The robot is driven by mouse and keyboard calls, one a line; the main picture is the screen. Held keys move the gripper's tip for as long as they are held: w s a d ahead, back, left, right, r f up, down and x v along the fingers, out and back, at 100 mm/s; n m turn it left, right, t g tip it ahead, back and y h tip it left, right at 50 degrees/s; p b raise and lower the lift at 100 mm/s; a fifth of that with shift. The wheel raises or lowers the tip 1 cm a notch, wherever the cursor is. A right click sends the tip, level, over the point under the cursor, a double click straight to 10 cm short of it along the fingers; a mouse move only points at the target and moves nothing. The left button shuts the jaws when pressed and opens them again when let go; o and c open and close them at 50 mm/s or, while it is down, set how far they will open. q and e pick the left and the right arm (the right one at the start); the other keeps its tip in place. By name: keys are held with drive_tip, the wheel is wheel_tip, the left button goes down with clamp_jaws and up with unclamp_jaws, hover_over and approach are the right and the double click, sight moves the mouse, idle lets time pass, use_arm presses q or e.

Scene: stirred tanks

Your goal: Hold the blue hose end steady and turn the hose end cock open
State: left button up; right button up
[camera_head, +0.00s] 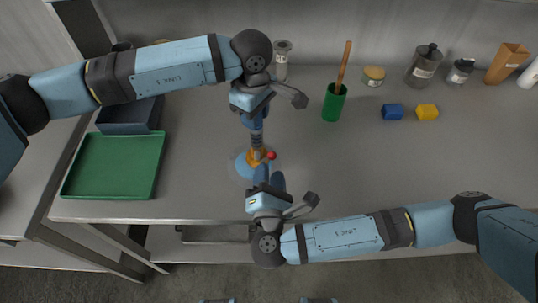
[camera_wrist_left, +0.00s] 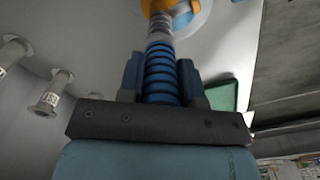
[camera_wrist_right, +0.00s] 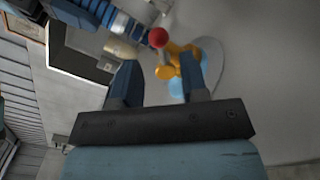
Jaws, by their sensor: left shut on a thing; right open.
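The blue ribbed hose end (camera_wrist_left: 160,80) stands between my left gripper's fingers (camera_wrist_left: 160,72), which are shut on it. In the head view my left gripper (camera_head: 256,122) is above the orange cock (camera_head: 254,157). The cock has a red knob (camera_head: 272,155) on its right side and sits over a light blue round piece (camera_head: 243,165). My right gripper (camera_head: 269,180) is open and empty, just below the cock in the head view. In the right wrist view the red knob (camera_wrist_right: 158,38) and orange cock (camera_wrist_right: 180,58) show beyond the fingertips (camera_wrist_right: 160,75), apparently apart from them.
A green tray (camera_head: 115,165) lies on the left of the table. A green cup (camera_head: 333,103) with a brown stick, a blue block (camera_head: 392,112), a yellow block (camera_head: 427,112) and several jars stand at the back. The right of the table is mostly clear.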

sight(269, 158)
drive_tip(key=shift+w, duration=2.7)
clamp_jaws()
